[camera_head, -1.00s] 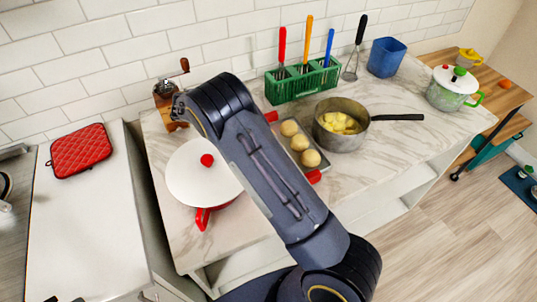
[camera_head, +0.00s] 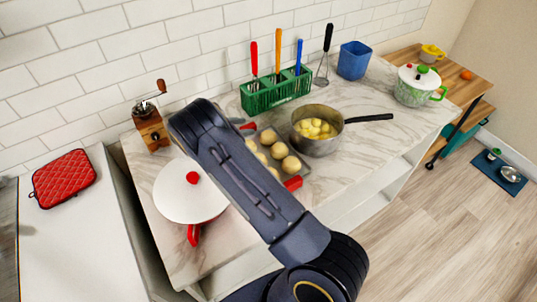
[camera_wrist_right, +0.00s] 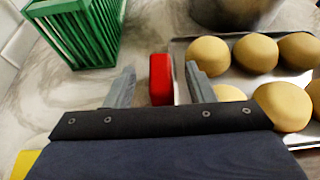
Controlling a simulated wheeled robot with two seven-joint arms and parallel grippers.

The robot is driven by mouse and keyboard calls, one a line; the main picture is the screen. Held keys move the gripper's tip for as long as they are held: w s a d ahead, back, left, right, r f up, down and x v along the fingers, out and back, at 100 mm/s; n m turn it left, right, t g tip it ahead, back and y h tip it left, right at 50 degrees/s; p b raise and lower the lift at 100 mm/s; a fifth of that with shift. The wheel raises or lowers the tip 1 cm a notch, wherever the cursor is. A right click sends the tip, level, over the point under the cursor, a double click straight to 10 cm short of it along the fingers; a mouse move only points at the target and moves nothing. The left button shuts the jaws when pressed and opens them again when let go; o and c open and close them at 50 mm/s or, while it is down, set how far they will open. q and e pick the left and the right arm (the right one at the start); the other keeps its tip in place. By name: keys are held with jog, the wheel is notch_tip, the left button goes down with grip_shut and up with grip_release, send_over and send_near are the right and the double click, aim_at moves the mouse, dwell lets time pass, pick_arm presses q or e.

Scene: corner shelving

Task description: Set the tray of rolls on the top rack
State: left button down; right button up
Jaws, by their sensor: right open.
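The tray (camera_head: 308,168) of round tan rolls (camera_head: 291,165) lies on the marble counter, partly behind my right arm in the head view. It has a red handle (camera_head: 292,183) at its near end and another (camera_head: 248,126) at its far end. In the right wrist view my right gripper (camera_wrist_right: 158,70) is open, with its fingers on either side of a red tray handle (camera_wrist_right: 160,78); I cannot tell if they touch it. The tray (camera_wrist_right: 236,80) extends to the right there. In the head view my right fingers are hidden behind the arm. No rack is clearly visible. My left gripper is not in view.
A green utensil holder (camera_head: 275,94) stands behind the tray. A pot of yellow pieces (camera_head: 317,138) stands to its right, and a white-lidded red pan (camera_head: 190,195) to its left. A wooden grinder (camera_head: 150,126) is by the wall. Open counter lies right of the pot.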

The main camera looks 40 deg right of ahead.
grip_shut()
jog(key=shift+r, duration=0.2)
dwell(0.3)
